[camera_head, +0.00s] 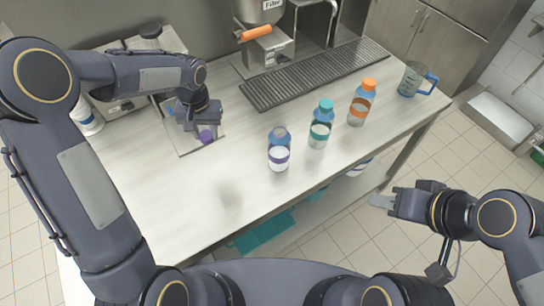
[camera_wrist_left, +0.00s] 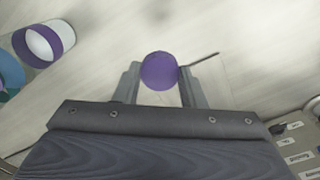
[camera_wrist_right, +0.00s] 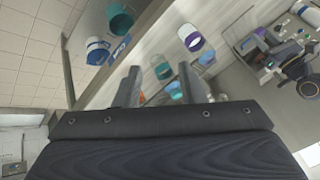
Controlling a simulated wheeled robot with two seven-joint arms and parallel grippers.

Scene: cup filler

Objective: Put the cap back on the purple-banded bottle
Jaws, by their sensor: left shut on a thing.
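My left gripper (camera_head: 206,128) is shut on the purple cap (camera_head: 207,137). In the left wrist view the cap (camera_wrist_left: 159,71) sits between the two fingertips. It is over the square mat's front right corner; I cannot tell how high. The purple-banded bottle (camera_head: 279,153) stands upright on the counter to the right of my left gripper, apart from it, with no purple cap on top. It also shows in the left wrist view (camera_wrist_left: 40,43) and the right wrist view (camera_wrist_right: 192,40). My right gripper (camera_head: 384,202) is open and empty, beyond the counter's front edge.
A teal-capped bottle (camera_head: 320,125) and an orange-capped bottle (camera_head: 362,103) stand right of the purple-banded one. A measuring jug (camera_head: 412,80) is at the far right. A drip grate (camera_head: 315,73) and filler machine (camera_head: 265,45) are behind. The counter's front left is clear.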

